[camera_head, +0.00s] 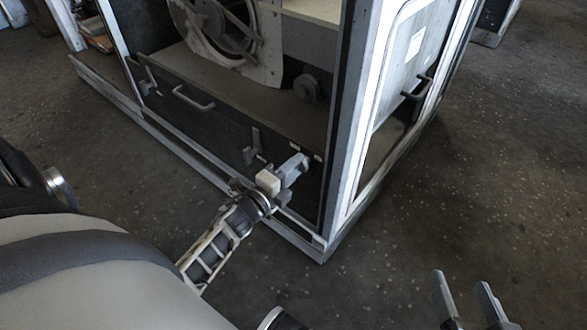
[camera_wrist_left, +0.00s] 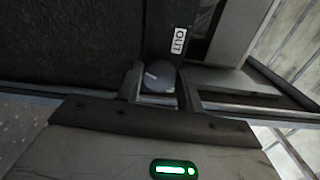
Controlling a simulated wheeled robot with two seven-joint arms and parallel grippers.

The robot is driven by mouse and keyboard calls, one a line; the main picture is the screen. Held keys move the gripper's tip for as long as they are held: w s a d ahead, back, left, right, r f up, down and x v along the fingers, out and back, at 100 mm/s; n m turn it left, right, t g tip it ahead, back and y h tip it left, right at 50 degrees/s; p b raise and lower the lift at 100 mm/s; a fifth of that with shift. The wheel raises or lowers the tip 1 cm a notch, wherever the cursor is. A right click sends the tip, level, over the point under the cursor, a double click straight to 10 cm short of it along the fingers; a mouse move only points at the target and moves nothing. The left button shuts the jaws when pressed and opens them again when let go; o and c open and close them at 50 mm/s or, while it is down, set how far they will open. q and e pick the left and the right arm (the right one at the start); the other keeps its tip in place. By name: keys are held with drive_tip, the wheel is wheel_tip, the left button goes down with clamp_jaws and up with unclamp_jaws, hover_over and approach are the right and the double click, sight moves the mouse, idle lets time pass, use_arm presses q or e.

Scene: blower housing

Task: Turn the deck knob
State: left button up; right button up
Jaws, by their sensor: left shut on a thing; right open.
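The deck knob (camera_wrist_left: 158,77) is a round dark grey knob with a pale pointer line, seen in the left wrist view. It sits on the dark front panel below a white label reading "OUT" (camera_wrist_left: 179,41). My left gripper (camera_wrist_left: 160,84) has one finger on each side of the knob and is shut on it. In the head view, my left gripper (camera_head: 299,166) reaches the lower right of the front panel and hides the knob. My right gripper (camera_head: 462,290) is open and empty above the floor at the lower right.
The blower housing has a light metal frame post (camera_head: 343,130) just right of my left gripper and a lower rail (camera_head: 200,160) along the floor. A bar handle (camera_head: 193,98) and a bracket (camera_head: 251,146) stick out of the panel. The floor at right is clear.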

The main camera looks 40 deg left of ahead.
idle(0.4)
use_arm(q)
drive_tip(key=o, duration=0.9)
drive_tip(key=shift+c, duration=0.2)
drive_tip(key=shift+o, duration=0.7)
use_arm(e)
drive_tip(key=shift+f, duration=0.15)
use_arm(q)
drive_tip(key=s+a+p, duration=0.1)
drive_tip(key=s+p, duration=0.1)
drive_tip(key=s, duration=1.4)
drive_tip(key=shift+a+p, duration=0.15)
drive_tip(key=shift+p, duration=0.2)
use_arm(e)
drive_tip(key=shift+d+f+g+h, duration=0.5)
drive_tip(key=shift+f+h, duration=0.1)
drive_tip(key=shift+f, duration=0.2)
drive_tip(key=shift+r, duration=0.2)
